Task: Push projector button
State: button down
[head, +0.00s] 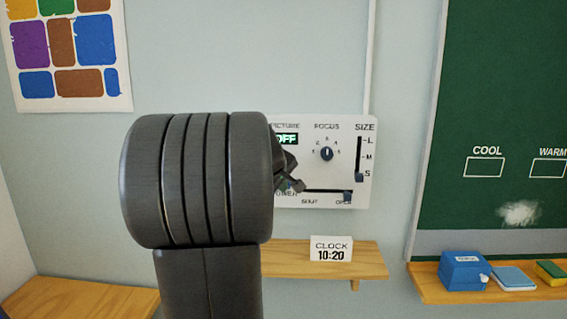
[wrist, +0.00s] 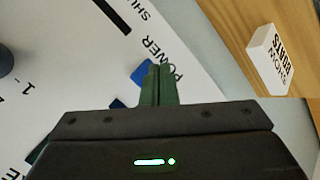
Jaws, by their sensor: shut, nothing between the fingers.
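The white projector panel (head: 345,185) is on the wall. Its picture display (head: 288,139) reads OFF, with its left edge behind my arm. The POWER label is partly covered in the head view, and the button is hidden there by my arm. In the wrist view a blue button (wrist: 143,72) shows beside the POWER lettering. My gripper (wrist: 161,68) is shut and empty, its green fingertips overlapping the button's right edge. I cannot tell whether they touch it. In the head view only part of my gripper (head: 291,181) shows, at the panel's lower left.
The panel has a focus knob (head: 327,154), a size slider (head: 359,177) near S and a shutter slider (head: 347,196) near OPEN. A chalkboard (head: 505,100) is at right.

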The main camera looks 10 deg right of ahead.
jog(key=s+a+b, duration=0.1)
jog(key=s+b, duration=0.1)
jog(key=s, duration=0.4)
jog(key=shift+a, duration=0.3)
